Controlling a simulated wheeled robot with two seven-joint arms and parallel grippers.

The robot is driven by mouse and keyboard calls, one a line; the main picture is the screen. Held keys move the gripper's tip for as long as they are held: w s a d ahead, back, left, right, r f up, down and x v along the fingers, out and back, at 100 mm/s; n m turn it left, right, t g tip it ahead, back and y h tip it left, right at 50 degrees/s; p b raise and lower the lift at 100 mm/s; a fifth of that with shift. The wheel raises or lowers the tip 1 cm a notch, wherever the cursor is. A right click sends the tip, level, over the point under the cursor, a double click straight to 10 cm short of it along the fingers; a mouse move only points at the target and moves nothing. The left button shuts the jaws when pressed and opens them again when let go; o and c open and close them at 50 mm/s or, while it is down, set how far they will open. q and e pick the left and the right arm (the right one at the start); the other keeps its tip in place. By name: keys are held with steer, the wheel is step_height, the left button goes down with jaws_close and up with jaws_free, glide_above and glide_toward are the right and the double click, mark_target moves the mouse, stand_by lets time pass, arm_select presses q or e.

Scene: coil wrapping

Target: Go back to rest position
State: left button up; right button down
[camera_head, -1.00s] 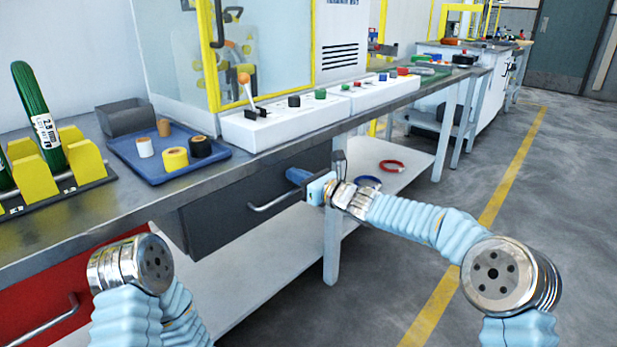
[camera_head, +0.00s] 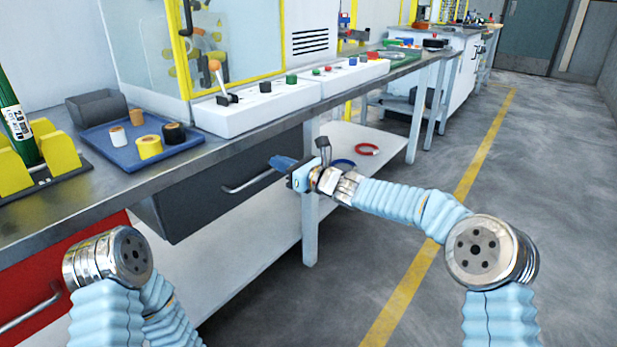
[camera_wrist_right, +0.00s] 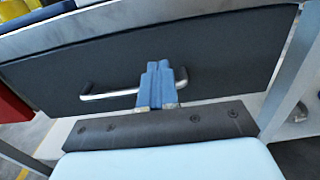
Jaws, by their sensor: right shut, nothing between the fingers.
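My right gripper (camera_head: 283,162) is in front of the workbench, at the right end of the dark grey drawer (camera_head: 210,195). In the right wrist view its blue fingers (camera_wrist_right: 160,75) are together with nothing between them. They point at the drawer front and overlap the metal handle (camera_wrist_right: 110,94) in the picture; whether they touch it I cannot tell. The drawer looks shut. My left arm shows at the lower left of the head view, but its gripper is out of view.
On the bench (camera_head: 50,215) are a blue tray (camera_head: 120,155) with several tape rolls, a grey bin (camera_head: 96,107), a yellow stand (camera_head: 60,150) with a green coil, and white control boxes (camera_head: 257,108). A lower shelf (camera_head: 375,139) holds a red ring (camera_head: 367,149). The floor at right is clear.

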steer(key=b+v, duration=0.1)
steer(key=v, duration=0.8)
steer(key=s+d+f+n+g+h+p, duration=0.1)
steer(key=s+d+f+n+g+h, duration=0.3)
steer(key=f, duration=0.7)
steer(key=s+f+n+g+h+p, duration=0.1)
steer(key=s+f+n, duration=0.2)
steer(key=s+f, duration=0.5)
steer(key=s+d+f+n+g+h+p, duration=0.1)
steer(key=s+d+f+n+g+h, duration=0.15)
steer(key=f, duration=1.05)
steer(key=s+d+f+n+h, duration=0.1)
steer(key=s+d+f+n, duration=0.1)
steer(key=s, duration=0.5)
steer(key=s+d+f+n+g+h+p, duration=0.1)
steer(key=s+d+f+n, duration=0.1)
steer(key=s+f+n, duration=0.2)
steer(key=s+d+f+n+g+h+p, duration=0.1)
steer(key=s+d+f+n, duration=0.2)
steer(key=s+n, duration=0.5)
steer(key=s, duration=0.2)
steer(key=shift+s+f, duration=0.3)
steer(key=shift+f, duration=0.1)
